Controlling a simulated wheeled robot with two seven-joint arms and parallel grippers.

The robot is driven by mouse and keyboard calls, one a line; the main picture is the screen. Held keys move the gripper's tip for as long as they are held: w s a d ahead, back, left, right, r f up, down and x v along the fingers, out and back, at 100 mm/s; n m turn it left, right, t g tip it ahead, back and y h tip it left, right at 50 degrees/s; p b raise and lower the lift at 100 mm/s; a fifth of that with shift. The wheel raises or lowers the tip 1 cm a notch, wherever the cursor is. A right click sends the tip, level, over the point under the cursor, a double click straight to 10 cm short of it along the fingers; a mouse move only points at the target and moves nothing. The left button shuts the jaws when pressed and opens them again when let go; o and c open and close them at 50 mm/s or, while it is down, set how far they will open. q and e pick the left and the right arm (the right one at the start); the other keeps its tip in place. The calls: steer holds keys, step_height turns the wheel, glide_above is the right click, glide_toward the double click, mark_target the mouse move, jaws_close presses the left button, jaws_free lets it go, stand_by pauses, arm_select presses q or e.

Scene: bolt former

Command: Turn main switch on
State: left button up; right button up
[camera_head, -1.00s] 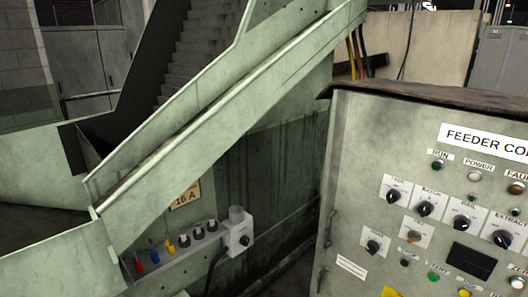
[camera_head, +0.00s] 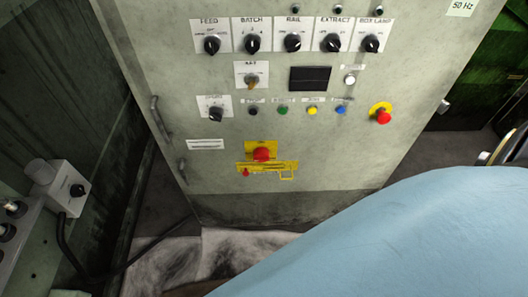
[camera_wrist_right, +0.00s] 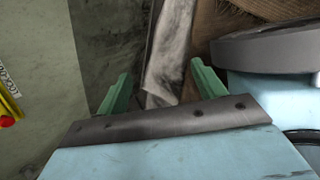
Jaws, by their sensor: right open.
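A red knob on a yellow plate (camera_head: 261,154), with a yellow bar and a small red piece below it, sits low on the front of the grey control cabinet (camera_head: 200,170). It looks like the main switch, but I can read no label on it. A red and yellow part (camera_wrist_right: 7,121) shows at the left edge of the right wrist view. My right gripper (camera_wrist_right: 160,78) is open, its two green fingers apart with nothing between them, to the right of that part. My left gripper is not in view.
Rows of black knobs (camera_head: 293,43), small coloured buttons (camera_head: 312,111) and a red mushroom button (camera_head: 383,116) are higher on the cabinet. A grey box with a black knob (camera_head: 77,190) is at left, with a cable. My blue arm covers the lower right.

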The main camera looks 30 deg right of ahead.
steer(key=w+r+n+t+h+b, duration=0.2)
steer(key=w+r+n+t+b, duration=0.25)
steer(key=w, duration=0.45)
steer(key=n+t+h+b, duration=0.3)
steer(key=n+t, duration=0.4)
steer(key=n, duration=0.1)
glide_toward(262, 160)
steer(key=b+x, duration=0.1)
steer(key=x, duration=0.7)
steer(key=shift+w+r, duration=0.1)
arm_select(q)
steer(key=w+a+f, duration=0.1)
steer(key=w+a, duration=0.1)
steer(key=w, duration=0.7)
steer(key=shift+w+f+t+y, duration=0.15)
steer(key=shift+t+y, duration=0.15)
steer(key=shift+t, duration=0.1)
arm_select(e)
steer(key=shift+w+d, duration=0.35)
steer(key=shift+w, duration=0.2)
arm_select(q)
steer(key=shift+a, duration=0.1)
arm_select(e)
steer(key=c, duration=0.9)
steer(key=shift+m, duration=0.25)
steer(key=shift+c, duration=0.2)
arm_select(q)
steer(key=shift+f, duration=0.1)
